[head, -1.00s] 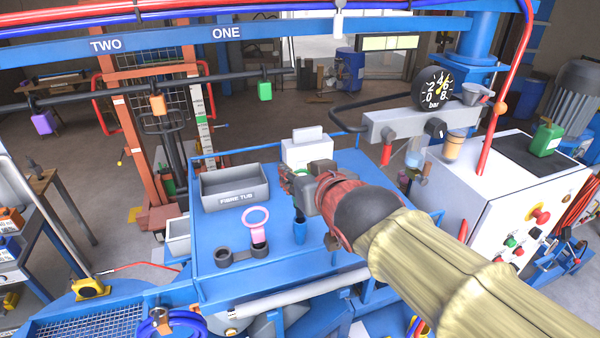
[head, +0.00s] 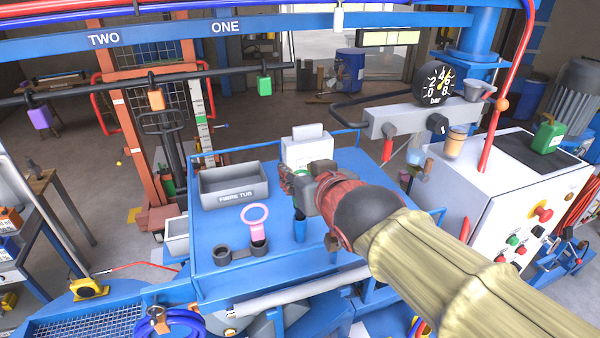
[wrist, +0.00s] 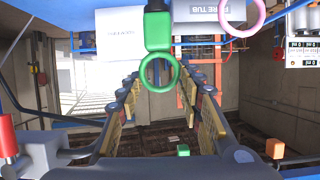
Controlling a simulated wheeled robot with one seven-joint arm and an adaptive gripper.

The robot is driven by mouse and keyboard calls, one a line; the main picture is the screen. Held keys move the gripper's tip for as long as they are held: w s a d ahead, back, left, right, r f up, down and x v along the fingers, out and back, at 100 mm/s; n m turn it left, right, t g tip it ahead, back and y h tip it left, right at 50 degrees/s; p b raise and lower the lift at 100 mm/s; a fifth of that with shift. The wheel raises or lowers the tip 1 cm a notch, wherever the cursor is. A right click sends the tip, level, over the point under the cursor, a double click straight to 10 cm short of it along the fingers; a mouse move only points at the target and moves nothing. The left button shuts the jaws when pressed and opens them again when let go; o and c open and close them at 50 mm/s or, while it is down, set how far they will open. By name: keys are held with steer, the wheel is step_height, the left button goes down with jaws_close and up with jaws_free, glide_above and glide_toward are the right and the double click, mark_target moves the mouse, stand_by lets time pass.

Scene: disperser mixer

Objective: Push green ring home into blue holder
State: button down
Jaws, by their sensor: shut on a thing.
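The green ring (wrist: 158,72) hangs from a green block-like stem between my fingertips in the wrist view. A little of its green also shows in the head view (head: 301,174). My gripper (head: 292,183) is shut on the green ring above the blue table; its padded fingers flank the ring in the wrist view (wrist: 160,85). A dark block adjoins the green stem in the wrist view. How deep the stem sits in the holder is hidden.
A pink ring (head: 257,214) stands in a dark cup on the blue table (head: 210,279), left of the holder. The grey fibre tub (head: 228,197) lies behind it, and a white box (head: 306,152) stands at the back. A pressure gauge arm (head: 395,122) is at right.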

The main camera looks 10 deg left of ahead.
steer(key=shift+f+b, duration=1.7)
steer(key=shift+b, duration=0.05)
steer(key=c, duration=1.1)
jaws_free()
steer(key=shift+r, duration=0.1)
steer(key=v, duration=1.2)
